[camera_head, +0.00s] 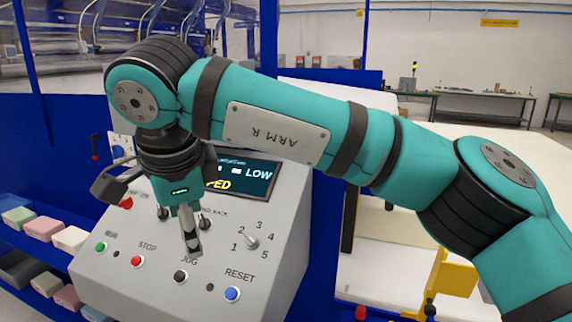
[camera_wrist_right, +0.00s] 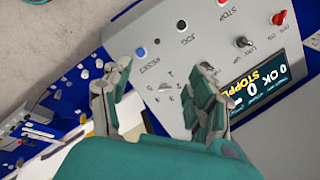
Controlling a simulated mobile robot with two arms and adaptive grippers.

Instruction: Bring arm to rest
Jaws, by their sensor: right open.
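My right arm, marked ARM R, reaches across the head view from the right. From these views I cannot tell whether the fingertips touch the panel. My left gripper is not in view.
The panel has a green button (camera_head: 100,247), red STOP button (camera_head: 137,261), black JOG button (camera_head: 180,277), blue RESET button (camera_head: 232,293) and a numbered knob (camera_head: 251,241). Coloured foam blocks (camera_head: 43,228) sit on blue shelves at left.

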